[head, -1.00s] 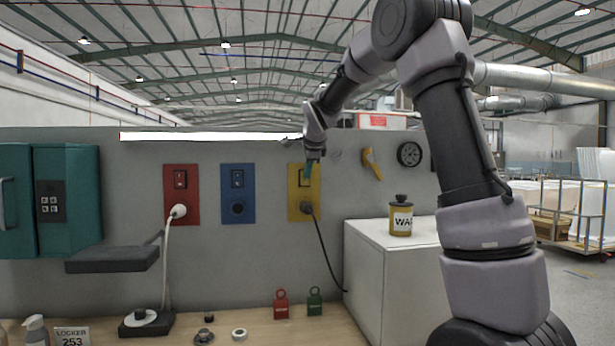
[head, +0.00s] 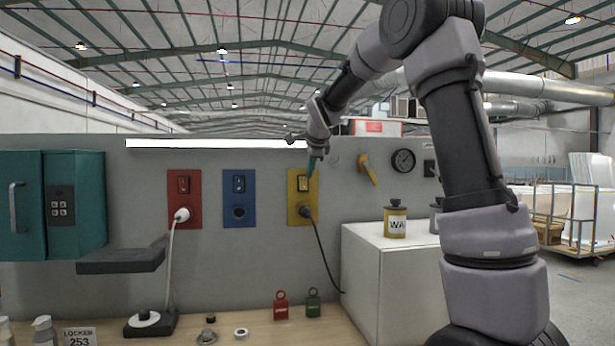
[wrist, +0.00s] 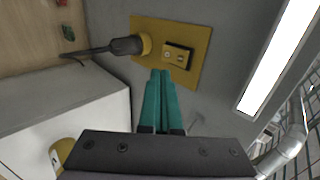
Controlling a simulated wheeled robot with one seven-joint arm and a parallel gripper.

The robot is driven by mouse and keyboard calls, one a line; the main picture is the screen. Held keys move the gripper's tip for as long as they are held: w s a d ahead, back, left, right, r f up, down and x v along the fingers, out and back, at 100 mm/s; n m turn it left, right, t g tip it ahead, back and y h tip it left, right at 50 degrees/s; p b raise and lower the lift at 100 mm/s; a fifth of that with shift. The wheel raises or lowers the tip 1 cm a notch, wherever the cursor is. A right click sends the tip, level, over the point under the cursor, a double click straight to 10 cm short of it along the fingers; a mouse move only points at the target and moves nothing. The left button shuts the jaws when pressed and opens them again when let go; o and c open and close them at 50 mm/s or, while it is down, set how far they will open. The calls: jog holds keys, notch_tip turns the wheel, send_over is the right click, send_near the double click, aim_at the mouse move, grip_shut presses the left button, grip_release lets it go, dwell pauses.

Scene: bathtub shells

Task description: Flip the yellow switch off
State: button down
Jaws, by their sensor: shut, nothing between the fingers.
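I cannot tell which way the rocker is set. My gripper (head: 311,167) is at the plate's upper right in the head view. Its teal fingers (wrist: 160,73) are shut together, empty, with their tips close beside the switch; contact cannot be told.
A red switch plate (head: 184,212) and a blue one (head: 238,223) are to the left. A yellow lever (head: 368,170) and a round gauge (head: 403,160) are to the right. A white cabinet (head: 360,265) stands below right, and a black cord hangs from the yellow plate's plug.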

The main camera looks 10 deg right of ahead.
jog(key=v, duration=0.7)
jog(key=shift+r, duration=0.2)
jog(key=shift+s, duration=0.2)
